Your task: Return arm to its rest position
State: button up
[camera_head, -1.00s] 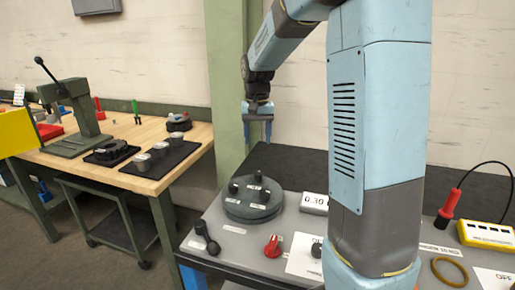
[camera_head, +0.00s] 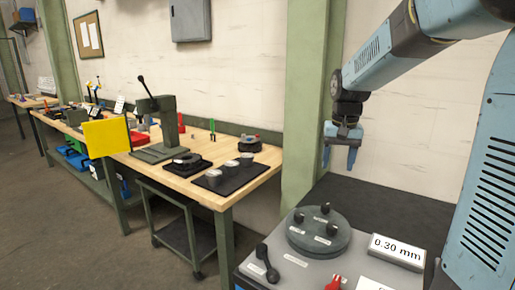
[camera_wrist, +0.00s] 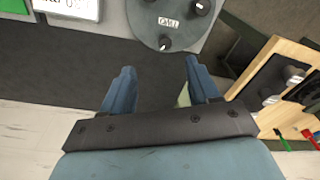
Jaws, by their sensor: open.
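My gripper (camera_head: 340,158) hangs from my blue arm in the head view, fingers pointing down. It is above the dark back part of the near bench, behind the round grey fixture (camera_head: 318,240). In the wrist view my gripper (camera_wrist: 160,80) shows two blue fingers spread apart with nothing between them. The round fixture (camera_wrist: 172,20) with its dark knobs shows beyond the fingertips in that view.
The near bench also carries a gauge display reading 0.30 mm (camera_head: 397,251), a black lever (camera_head: 267,263) and a red knob (camera_head: 335,283). A green post (camera_head: 312,100) stands close left of my gripper. A wooden workbench (camera_head: 262,172) with a press (camera_head: 160,130) is farther left.

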jog(key=s+r+n+t, duration=0.2)
jog(key=s+t, duration=0.2)
jog(key=s, duration=1.9)
jog(key=shift+r+t, duration=0.3)
jog(key=shift+r, duration=0.05)
jog(key=shift+s+a, duration=0.1)
dwell(0.8)
